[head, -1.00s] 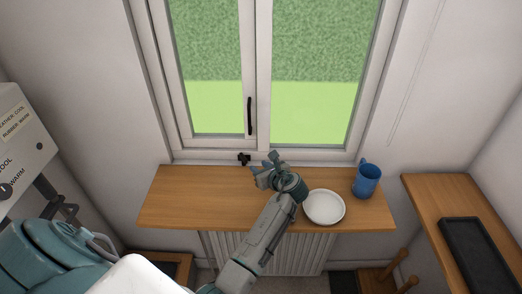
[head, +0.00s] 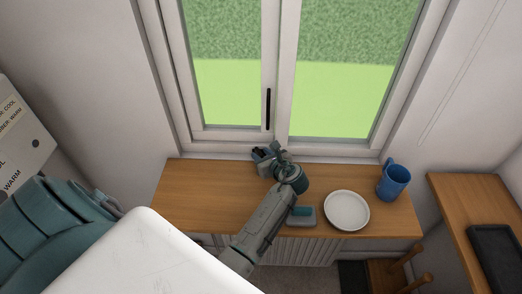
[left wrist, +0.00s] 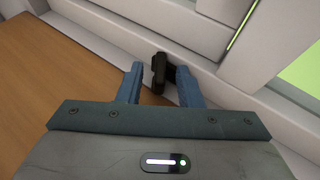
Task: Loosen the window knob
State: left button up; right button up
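The window knob is a small black knob (left wrist: 159,72) on the pale lower window frame. In the left wrist view it stands between the two blue fingertips of my left gripper (left wrist: 158,82), with a gap on each side. The gripper is open and does not hold it. In the head view the left gripper (head: 269,155) is at the lower window frame, above the back edge of the wooden sill, and largely covers the knob. The window (head: 277,70) looks shut, with a black upright handle (head: 268,108) on its middle post. My right gripper is not in view.
On the wooden sill (head: 195,190) a white plate (head: 347,210) and a blue mug (head: 393,180) stand right of my left arm. The sill's left part is clear. A radiator (head: 320,250) is below. A wooden shelf with a black tray (head: 500,255) is at the right.

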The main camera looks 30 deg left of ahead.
pick_arm(q)
jog(key=shift+s+d+r, duration=0.1)
jog(key=c, duration=0.6)
grip_shut()
jog(key=n+g, duration=0.1)
jog(key=n+g+y, duration=0.1)
jog(key=g, duration=0.1)
jog(key=shift+w+d+n, duration=0.1)
jog(key=shift+w+n, duration=0.3)
jog(key=shift+w+n+g+y, duration=0.15)
jog(key=shift+n+g, duration=0.55)
jog(key=shift+g, duration=0.15)
jog(key=shift+w+n+g+y, duration=0.1)
jog(key=shift+n+g+y, duration=0.05)
jog(key=shift+n+g, duration=0.65)
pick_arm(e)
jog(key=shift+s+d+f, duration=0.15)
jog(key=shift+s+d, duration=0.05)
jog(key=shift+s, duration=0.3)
pick_arm(q)
jog(key=shift+g, duration=0.25)
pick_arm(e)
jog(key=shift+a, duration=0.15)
